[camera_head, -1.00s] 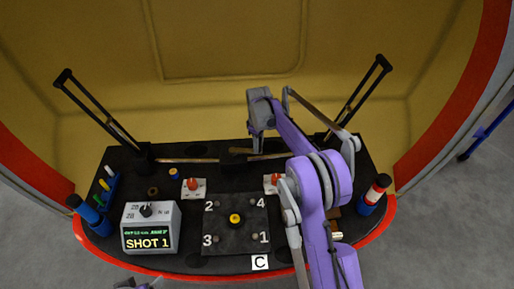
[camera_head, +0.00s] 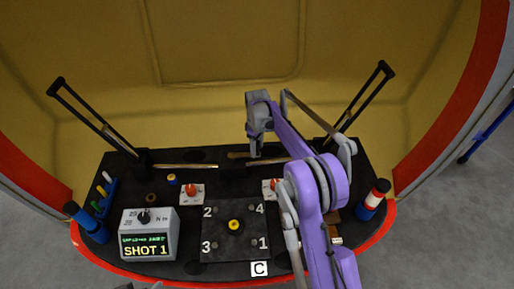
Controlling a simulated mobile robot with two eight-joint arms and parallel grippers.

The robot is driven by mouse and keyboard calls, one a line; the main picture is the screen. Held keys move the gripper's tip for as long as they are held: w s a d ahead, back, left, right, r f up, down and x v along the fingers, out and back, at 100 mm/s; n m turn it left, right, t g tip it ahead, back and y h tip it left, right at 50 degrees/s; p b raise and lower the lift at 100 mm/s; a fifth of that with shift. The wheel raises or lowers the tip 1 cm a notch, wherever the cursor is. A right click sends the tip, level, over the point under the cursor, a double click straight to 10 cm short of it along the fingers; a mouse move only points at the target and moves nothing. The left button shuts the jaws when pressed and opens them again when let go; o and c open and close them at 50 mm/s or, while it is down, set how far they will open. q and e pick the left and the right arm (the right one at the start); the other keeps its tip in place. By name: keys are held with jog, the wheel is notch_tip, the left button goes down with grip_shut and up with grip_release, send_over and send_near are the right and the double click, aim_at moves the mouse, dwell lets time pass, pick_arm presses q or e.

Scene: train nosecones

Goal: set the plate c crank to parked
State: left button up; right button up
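The dark square plate with corner numbers 1 to 4 (camera_head: 222,240) lies on the black console, with a white label C (camera_head: 260,269) at its front edge. A yellow knob (camera_head: 234,224) sits at its middle. I cannot make out a crank handle or which setting it has. My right arm comes in from the lower right and covers the console right of the plate. My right gripper (camera_head: 254,146) hangs beyond the plate, near the console's back, apart from the yellow knob. Its fingers are too small to read. Only a sliver of my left arm shows at the bottom edge.
A grey box reading SHOT 1 (camera_head: 149,236) stands left of the plate. Red knobs on white bases (camera_head: 192,191) sit behind it. Blue cylinders stand at both console ends. Black struts (camera_head: 92,115) rise at the back left and back right. Thin tan bars (camera_head: 186,166) lie along the back.

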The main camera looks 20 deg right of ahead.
notch_tip(320, 180, up, 11)
jog(key=shift+f+p, duration=0.1)
jog(key=shift+p, duration=0.3)
dwell(0.6)
jog(key=shift+s, duration=0.1)
jog(key=s+a+r+m+t+p, duration=0.1)
jog(key=s+a+r+m, duration=0.2)
jog(key=s, duration=0.4)
jog(key=s+a+r+t+p, duration=0.1)
jog(key=s+a+r+t, duration=0.15)
jog(key=s+r, duration=0.45)
jog(key=s+a+f+m+t+p, duration=0.1)
jog(key=s+a+f+m, duration=0.1)
jog(key=s, duration=0.8)
jog(key=s+a+f+m+t+p, duration=0.1)
jog(key=s+f, duration=0.4)
jog(key=s, duration=0.6)
jog(key=shift+a+f+m, duration=0.2)
jog(key=shift+a+m, duration=0.5)
jog(key=shift+a, duration=0.1)
jog(key=shift+s, duration=0.1)
